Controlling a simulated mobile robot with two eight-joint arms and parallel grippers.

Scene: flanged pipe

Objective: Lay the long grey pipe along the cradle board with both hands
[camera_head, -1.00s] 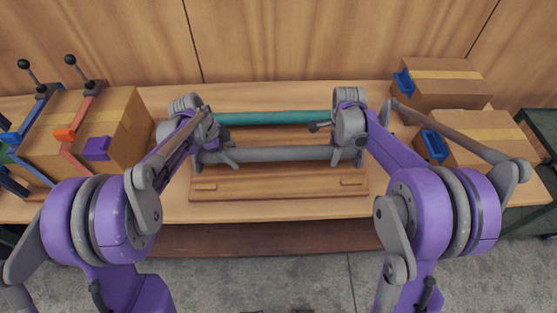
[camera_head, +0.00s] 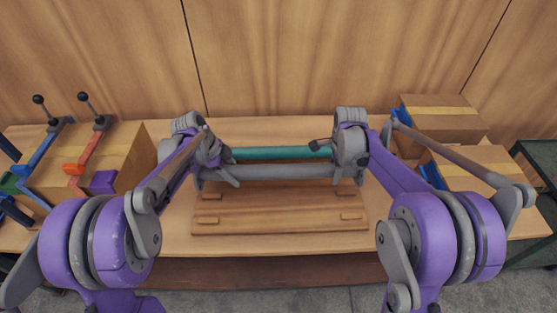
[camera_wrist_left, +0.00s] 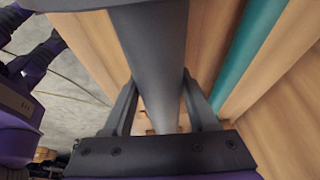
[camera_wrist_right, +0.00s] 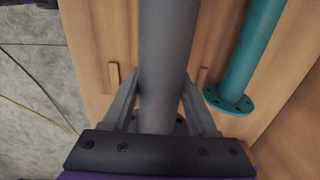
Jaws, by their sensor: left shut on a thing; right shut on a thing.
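The long grey pipe (camera_head: 285,171) lies level from left to right in the head view, held above the rear part of the wooden cradle board (camera_head: 280,222). Several small wooden blocks show on the board. My left gripper (camera_head: 226,176) is shut on the pipe near its left end, and my right gripper (camera_head: 350,174) is shut on it near its right end. In the left wrist view the pipe (camera_wrist_left: 155,65) runs between the fingers, with a dark wider part at the top. In the right wrist view the pipe (camera_wrist_right: 163,60) also runs between the fingers. The grippers hide its ends.
A teal pipe (camera_head: 285,153) lies behind the grey one; its flange (camera_wrist_right: 230,100) shows in the right wrist view. Cardboard boxes stand at left (camera_head: 125,150) and right (camera_head: 480,170), with clamps by the left one. The table is clear in front of the board.

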